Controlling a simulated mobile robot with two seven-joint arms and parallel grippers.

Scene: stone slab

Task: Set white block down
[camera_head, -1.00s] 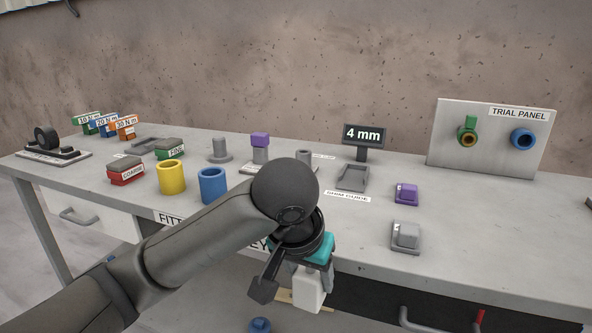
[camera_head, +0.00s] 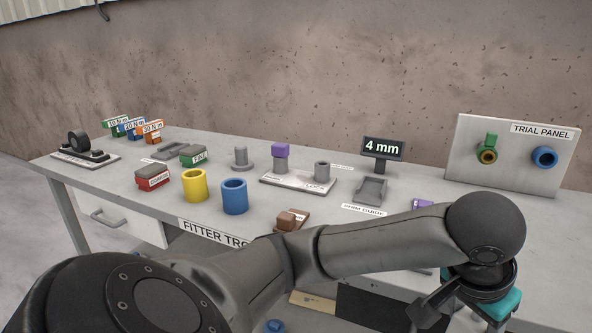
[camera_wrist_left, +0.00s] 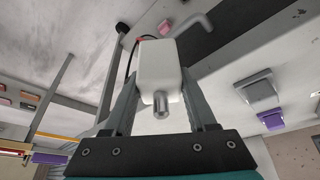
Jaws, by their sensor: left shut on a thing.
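The white block (camera_wrist_left: 158,72) is between the fingers of my left gripper (camera_wrist_left: 160,88) in the left wrist view, with a short metal peg sticking out of it. The gripper is shut on it. In the head view my left gripper (camera_head: 487,305) is low at the right, near the trolley's front edge; its fingertips and the white block are cut off or hidden there. My right gripper is not in view.
The trolley top (camera_head: 330,205) holds a yellow cup (camera_head: 194,186), a blue cup (camera_head: 235,197), a brown block (camera_head: 290,220), a grey shim guide (camera_head: 370,191) and a 4 mm sign (camera_head: 383,148). The trial panel (camera_head: 508,170) stands at the back right. My left arm covers much of the front edge.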

